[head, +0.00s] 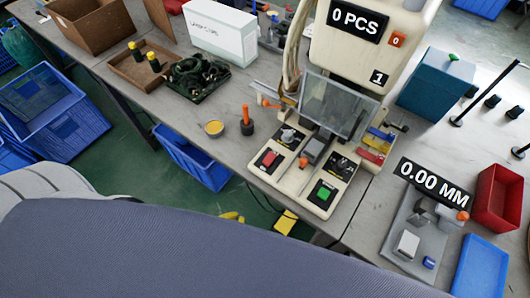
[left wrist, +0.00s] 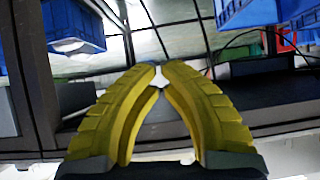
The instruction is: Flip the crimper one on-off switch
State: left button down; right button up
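Crimper one (head: 348,55) is the cream machine with the "0 PCS" display and a "1" label, standing on the grey bench. Its front base carries a red switch (head: 268,158) on the left and a green switch (head: 323,193) on the right. No readable label tells which is the on-off switch. My left gripper (head: 232,217) shows as small yellow fingers low in the head view, below the bench front and left of the machine, apart from it. In the left wrist view its yellow fingers (left wrist: 160,72) come together at the tips with nothing held. My right gripper is out of sight.
An orange-handled tool (head: 246,122) and a small yellow dish (head: 214,128) stand left of the crimper. A clear shield (head: 338,105) covers its working area. A gauge with a "0.00 MM" display (head: 433,184) stands to the right. A blue bin (head: 190,155) sits below the bench.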

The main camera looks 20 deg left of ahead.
pick_arm(q)
jog(key=w+d+r+t+h, duration=0.1)
jog(key=w+r+t, duration=0.2)
jog(key=r, duration=1.1)
jog(key=w+d+r+t+h, duration=0.1)
jog(key=w+d+r+t, duration=0.1)
jog(key=r, duration=1.2)
jog(key=shift+w+r+n+t, duration=0.15)
jog(key=shift+w+n+t, duration=0.25)
jog(key=shift+w, duration=0.45)
jog(key=shift+w, duration=0.15)
send_over(268, 159)
jog(key=s, duration=0.2)
jog(key=shift+w+a, duration=0.2)
jog(key=shift+w, duration=0.05)
jog(key=shift+w+d+f, duration=0.1)
jog(key=shift+w+f, duration=0.2)
jog(key=shift+f, duration=0.2)
jog(key=shift+w+d+f, duration=0.1)
jog(key=shift+w+f, duration=0.15)
jog(key=shift+f, duration=0.2)
jog(key=shift+w+f, duration=0.25)
jog(key=shift+f, duration=0.95)
